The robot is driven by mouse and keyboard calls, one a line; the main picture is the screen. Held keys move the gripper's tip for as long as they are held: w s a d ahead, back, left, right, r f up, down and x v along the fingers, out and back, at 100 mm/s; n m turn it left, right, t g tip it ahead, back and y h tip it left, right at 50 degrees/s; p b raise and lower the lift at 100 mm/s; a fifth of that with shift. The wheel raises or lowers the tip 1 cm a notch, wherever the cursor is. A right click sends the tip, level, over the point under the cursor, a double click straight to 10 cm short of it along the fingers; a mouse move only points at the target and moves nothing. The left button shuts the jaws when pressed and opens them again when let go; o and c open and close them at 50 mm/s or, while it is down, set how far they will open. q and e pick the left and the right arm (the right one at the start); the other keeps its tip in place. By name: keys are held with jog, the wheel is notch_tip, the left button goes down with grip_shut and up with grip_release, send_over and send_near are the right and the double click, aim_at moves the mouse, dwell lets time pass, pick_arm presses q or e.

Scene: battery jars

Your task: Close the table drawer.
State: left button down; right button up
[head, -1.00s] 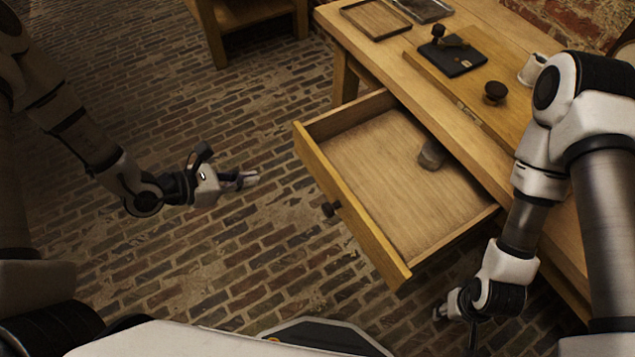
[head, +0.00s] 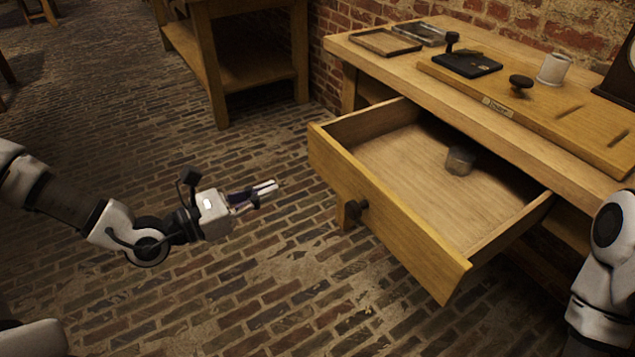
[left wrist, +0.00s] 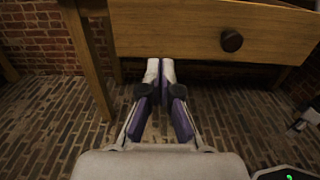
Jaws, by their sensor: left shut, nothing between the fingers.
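The table drawer (head: 388,226) is pulled well out of the wooden table (head: 480,98) in the head view. Its front has a dark round knob (head: 356,210). A small dark jar-like object (head: 460,160) stands inside on the bare drawer floor. My left gripper (head: 270,187) is shut and empty, to the left of the drawer front and apart from it. In the left wrist view the closed fingertips (left wrist: 160,66) show below the drawer front (left wrist: 190,30), with the knob (left wrist: 231,41) up and to the right. My right gripper is out of view.
The tabletop holds a wooden tray (head: 388,50), a black plate (head: 467,64), a dark knob-like piece (head: 520,85) and a white cup (head: 553,69). Another wooden table (head: 245,75) stands at the back left. The brick floor left of the drawer is clear.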

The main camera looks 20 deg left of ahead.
aim_at(329, 166)
pick_arm(q)
jog(key=b+x, duration=0.4)
jog(key=x, duration=0.7)
jog(key=shift+w+d, duration=0.1)
